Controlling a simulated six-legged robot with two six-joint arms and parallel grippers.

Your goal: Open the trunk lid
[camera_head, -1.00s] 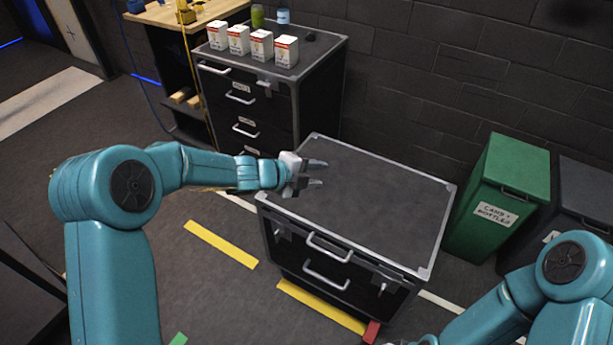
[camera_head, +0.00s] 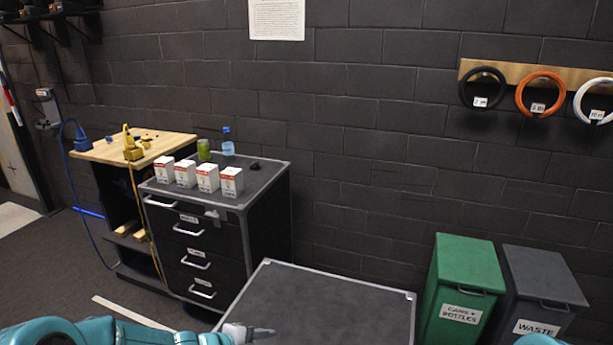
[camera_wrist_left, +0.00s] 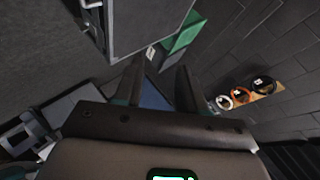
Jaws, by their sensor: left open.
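The trunk (camera_head: 325,308) is a dark box with grey metal edging. Its flat top lid looks shut and has nothing on it. In the head view only the top shows, and the front with its handles is cut off by the lower edge. My left gripper (camera_head: 262,332) is over the left front part of the lid, and whether it touches the lid is unclear. In the left wrist view the gripper (camera_wrist_left: 158,76) has its two fingers apart with nothing between them. A metal-edged dark box, likely the trunk (camera_wrist_left: 140,22), is beyond the fingers. My right gripper is out of view.
A dark drawer cabinet (camera_head: 215,245) stands behind left with several white boxes, a green jar (camera_head: 204,150) and a blue bottle (camera_head: 228,143) on top. A green bin (camera_head: 460,290) and a grey waste bin (camera_head: 545,290) stand to the right. Hoops (camera_head: 540,92) hang on the wall.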

